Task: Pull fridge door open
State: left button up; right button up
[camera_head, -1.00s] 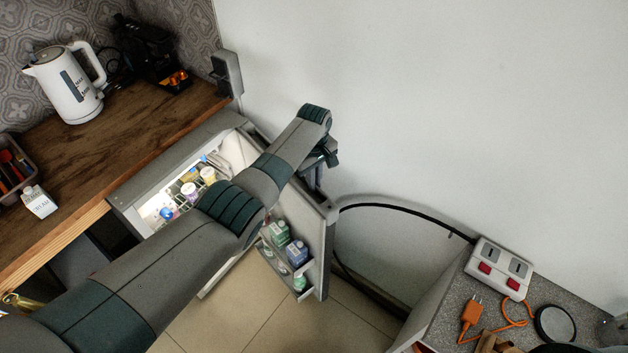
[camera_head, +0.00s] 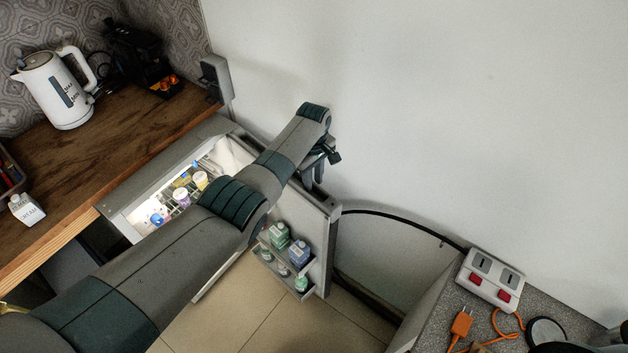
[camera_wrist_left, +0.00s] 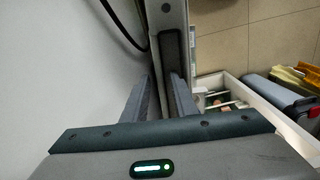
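The fridge under the counter (camera_head: 170,160) is lit inside, and its cartons show. Its grey door (camera_head: 320,235) stands wide open, with bottles in its inner shelf. My left gripper (camera_head: 318,168) is at the top of the door's free edge, partly hidden behind my own arm in the head view. In the left wrist view, its two fingers (camera_wrist_left: 166,92) are apart, beside the door edge (camera_wrist_left: 170,15) with its dark inset strip. Whether they touch the door is unclear.
A bare white wall (camera_head: 440,110) stands behind the door. A black cable (camera_head: 400,217) runs along it to a socket box (camera_head: 491,278) on a grey worktop at right. A white kettle (camera_head: 57,88) stands on the wooden counter (camera_head: 110,140). Tiled floor lies below the door.

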pick_arm(q)
jog(key=shift+s, duration=0.1)
pick_arm(e)
jog(key=shift+d, duration=0.3)
